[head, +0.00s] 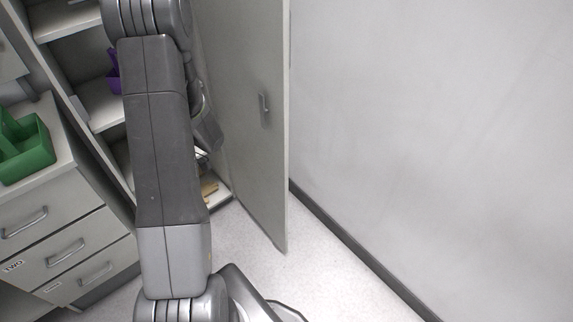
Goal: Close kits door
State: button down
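The kits door (243,120) is a tall light-grey cabinet door. It stands open, swung out from the right side of a shelf cabinet (88,103). A small grey handle (264,110) is on its face, near the free edge. The cabinet's shelves are exposed on the left. My arm stands in front of the cabinet and hides much of the opening. A dark part of my wrist shows just right of the arm, close to the door's left part. My gripper's fingers are hidden or too unclear to make out. I cannot tell whether anything touches the door.
A purple holder (114,72) sits on a shelf, and a tan item (209,190) lies low in the cabinet. A drawer unit (62,215) with a green bin (25,145) on top stands at left. A wall (430,120) is at right. Floor (300,270) before the door is clear.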

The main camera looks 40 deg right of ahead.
aim_at(246, 44)
jog(key=l+z, duration=0.1)
jog(key=z, duration=0.3)
jog(key=k+l+z, duration=0.1)
jog(key=z, duration=0.3)
jog(key=l+z, duration=0.15)
jog(key=z, duration=0.3)
jog(key=i+l, duration=0.4)
jog(key=i, duration=0.05)
